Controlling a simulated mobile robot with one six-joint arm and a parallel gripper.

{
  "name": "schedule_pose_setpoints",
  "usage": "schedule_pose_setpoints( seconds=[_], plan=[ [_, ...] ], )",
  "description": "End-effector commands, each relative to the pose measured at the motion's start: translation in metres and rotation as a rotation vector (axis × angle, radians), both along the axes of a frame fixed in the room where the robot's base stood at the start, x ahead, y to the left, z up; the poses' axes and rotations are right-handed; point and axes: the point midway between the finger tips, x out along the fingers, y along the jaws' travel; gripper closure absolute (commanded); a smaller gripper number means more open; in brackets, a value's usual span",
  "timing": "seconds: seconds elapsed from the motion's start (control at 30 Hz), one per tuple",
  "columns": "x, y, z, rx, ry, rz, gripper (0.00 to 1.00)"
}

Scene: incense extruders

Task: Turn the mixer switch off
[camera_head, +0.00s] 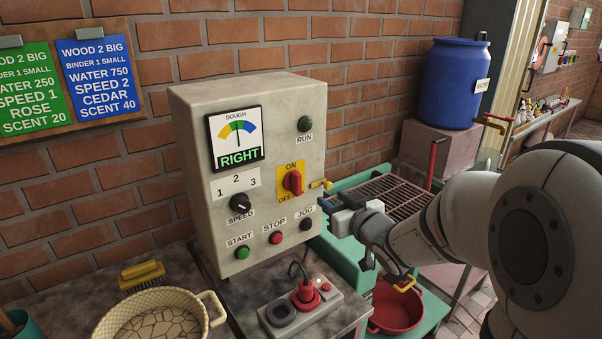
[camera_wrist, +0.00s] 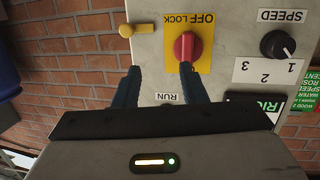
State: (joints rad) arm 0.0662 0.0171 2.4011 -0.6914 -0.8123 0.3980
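The mixer switch is a red rotary knob (camera_head: 292,183) on a yellow plate marked ON above and OFF below, on the front of the grey control box (camera_head: 190,130). The knob stands roughly upright on its plate. My gripper (camera_head: 326,204) is at the right side of the box front, to the right of the knob. The wrist view is upside down and shows the red knob (camera_wrist: 184,46) just beyond one fingertip. My gripper's fingers (camera_wrist: 160,68) are apart with nothing between them. Whether that fingertip touches the knob cannot be told.
A small yellow lever (camera_head: 320,184) sticks out at the box's right edge, near my gripper; it also shows in the wrist view (camera_wrist: 127,30). START, STOP and JOG buttons (camera_head: 275,237) sit below. A red plug (camera_head: 305,295) is in a socket strip on the bench.

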Motion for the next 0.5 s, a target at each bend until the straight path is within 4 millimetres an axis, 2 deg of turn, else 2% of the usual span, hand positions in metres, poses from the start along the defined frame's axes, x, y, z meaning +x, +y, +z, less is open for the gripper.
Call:
schedule_pose_setpoints(
  seconds=[0.1, 0.3, 0.5],
  plan=[
    [0.001, 0.017, 0.009, 0.062, -0.063, 0.100, 0.62],
    [0.001, 0.030, 0.015, 0.109, -0.104, 0.172, 0.62],
    [0.023, 0.047, 0.017, 0.110, -0.107, 0.176, 0.62]
  ],
)
